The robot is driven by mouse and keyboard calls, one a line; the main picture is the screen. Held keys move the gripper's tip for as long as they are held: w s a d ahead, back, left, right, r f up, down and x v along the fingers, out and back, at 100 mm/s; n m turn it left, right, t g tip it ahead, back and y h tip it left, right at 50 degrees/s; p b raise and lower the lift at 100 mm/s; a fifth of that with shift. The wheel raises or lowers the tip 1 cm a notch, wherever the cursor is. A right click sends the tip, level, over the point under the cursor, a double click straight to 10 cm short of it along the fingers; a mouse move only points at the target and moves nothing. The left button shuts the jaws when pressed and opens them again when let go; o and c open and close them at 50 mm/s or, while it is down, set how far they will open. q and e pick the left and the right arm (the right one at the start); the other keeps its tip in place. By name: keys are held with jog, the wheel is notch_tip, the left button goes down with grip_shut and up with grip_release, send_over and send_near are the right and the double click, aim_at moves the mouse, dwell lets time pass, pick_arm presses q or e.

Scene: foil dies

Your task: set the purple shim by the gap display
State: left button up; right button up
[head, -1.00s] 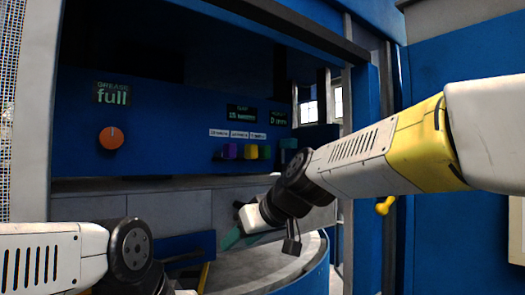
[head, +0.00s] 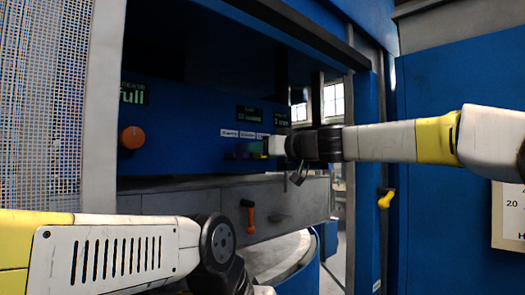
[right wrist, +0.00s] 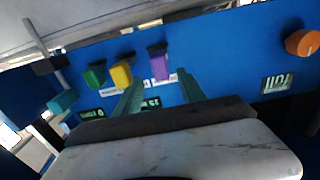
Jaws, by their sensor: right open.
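The purple shim (right wrist: 159,65) sticks out from the blue panel (right wrist: 225,55), beside yellow (right wrist: 121,75) and green (right wrist: 95,77) blocks. My right gripper (right wrist: 160,85) is open and empty, its teal fingers pointing at the panel on either side of the purple shim's line. I cannot tell how deep they reach. In the head view, my right gripper (head: 252,147) is at the row of blocks and partly hides them. Two small green-lettered displays (head: 249,115) (head: 281,118) sit above the row; their labels are too small to read. My left arm is low, its fingers out of view.
A teal block (right wrist: 62,102) stands beyond the green one. Below are grey drawer fronts with an orange handle (head: 249,216) and a round grey surface (head: 275,260).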

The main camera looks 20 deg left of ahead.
jog(key=shift+x, duration=3.45)
jog(key=shift+c, duration=0.5)
grip_shut()
